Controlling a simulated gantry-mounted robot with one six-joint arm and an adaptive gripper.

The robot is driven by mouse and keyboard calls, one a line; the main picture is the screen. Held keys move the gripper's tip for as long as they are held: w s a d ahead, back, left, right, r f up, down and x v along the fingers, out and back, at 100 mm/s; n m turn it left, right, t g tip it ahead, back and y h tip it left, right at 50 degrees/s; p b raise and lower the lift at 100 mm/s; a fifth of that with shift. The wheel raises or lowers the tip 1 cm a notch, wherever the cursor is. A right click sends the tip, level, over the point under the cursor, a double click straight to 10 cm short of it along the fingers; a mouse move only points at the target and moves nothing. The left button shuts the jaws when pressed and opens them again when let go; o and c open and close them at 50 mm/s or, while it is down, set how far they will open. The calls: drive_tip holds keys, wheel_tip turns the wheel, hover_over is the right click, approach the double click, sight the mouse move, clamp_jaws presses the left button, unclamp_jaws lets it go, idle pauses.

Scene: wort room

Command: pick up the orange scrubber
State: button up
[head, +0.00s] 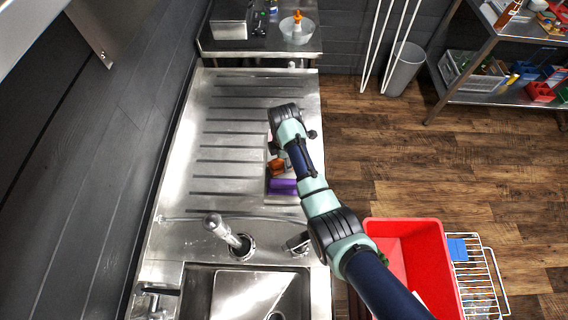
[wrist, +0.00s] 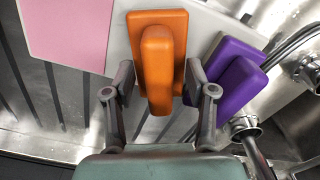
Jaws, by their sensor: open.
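The orange scrubber (wrist: 157,50), a block with a raised grip, lies in the middle of the wrist view. It also shows in the head view (head: 277,167), on the ribbed metal drainboard beside my arm. My gripper (wrist: 158,80) is open, with one finger on either side of the scrubber's near part. Whether the fingers touch it I cannot tell. Nothing is clamped. In the head view my arm hides most of the gripper.
A purple scrubber (wrist: 232,77) lies close to my right finger, and a pink flat piece (wrist: 70,30) lies left. A light grey surface (wrist: 208,28) is under them. A tap (head: 228,233) and sink stand nearer. A red crate (head: 408,235) is at the right.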

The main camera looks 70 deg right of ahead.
clamp_jaws()
drive_tip(key=shift+r, duration=0.1)
wheel_tip(320, 180, up, 20)
drive_tip(key=p, duration=1)
